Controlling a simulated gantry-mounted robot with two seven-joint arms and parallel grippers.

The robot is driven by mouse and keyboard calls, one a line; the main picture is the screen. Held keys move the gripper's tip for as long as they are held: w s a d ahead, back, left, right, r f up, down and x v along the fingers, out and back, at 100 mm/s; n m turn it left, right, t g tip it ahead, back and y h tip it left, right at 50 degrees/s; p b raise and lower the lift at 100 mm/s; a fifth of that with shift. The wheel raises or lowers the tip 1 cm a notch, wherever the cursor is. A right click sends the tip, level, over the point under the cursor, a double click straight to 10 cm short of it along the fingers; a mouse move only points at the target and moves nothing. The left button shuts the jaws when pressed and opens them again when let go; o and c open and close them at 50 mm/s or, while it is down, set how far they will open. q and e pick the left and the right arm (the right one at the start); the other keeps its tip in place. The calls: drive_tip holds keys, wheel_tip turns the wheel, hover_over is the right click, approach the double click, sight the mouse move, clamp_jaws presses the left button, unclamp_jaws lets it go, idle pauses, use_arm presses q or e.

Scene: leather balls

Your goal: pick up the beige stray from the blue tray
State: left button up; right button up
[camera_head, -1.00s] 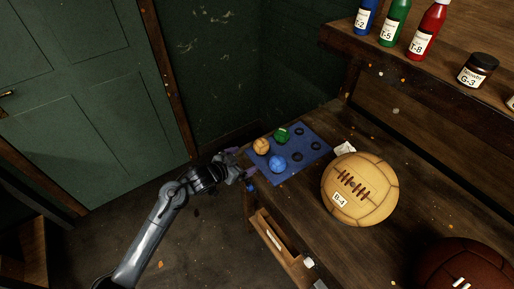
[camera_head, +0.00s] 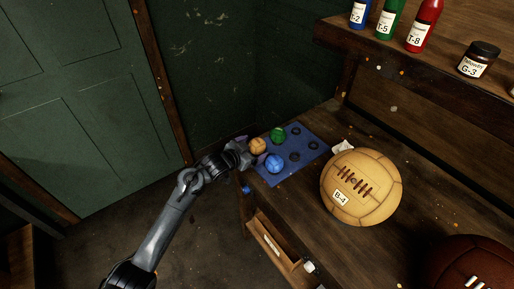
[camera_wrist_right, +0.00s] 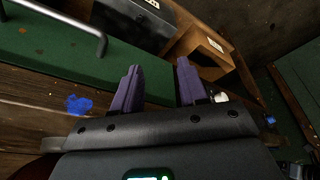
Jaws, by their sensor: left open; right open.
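The beige stray (camera_head: 257,146) is a small tan ball at the left corner of the blue tray (camera_head: 293,164) in the head view. A green ball (camera_head: 278,135) and a blue ball (camera_head: 274,163) sit on the tray beside it. My left gripper (camera_head: 248,152) is open at the tray's left edge, with its fingers right by the beige ball. I cannot tell whether they touch it. My right gripper (camera_wrist_right: 155,85) is open and empty in the right wrist view; it is not visible in the head view.
A large tan ball labelled B-4 (camera_head: 361,187) stands on the wooden bench right of the tray. A dark brown ball (camera_head: 468,266) is at lower right. Bottles and a jar (camera_head: 479,60) stand on the shelf above. An open drawer (camera_head: 277,248) juts out below the bench.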

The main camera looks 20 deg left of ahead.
sight(258, 145)
use_arm(q)
drive_tip(key=shift+b+x, duration=0.4)
drive_tip(key=shift+x, duration=1.35)
drive_tip(key=c, duration=1.1)
drive_tip(key=shift+r, duration=0.15)
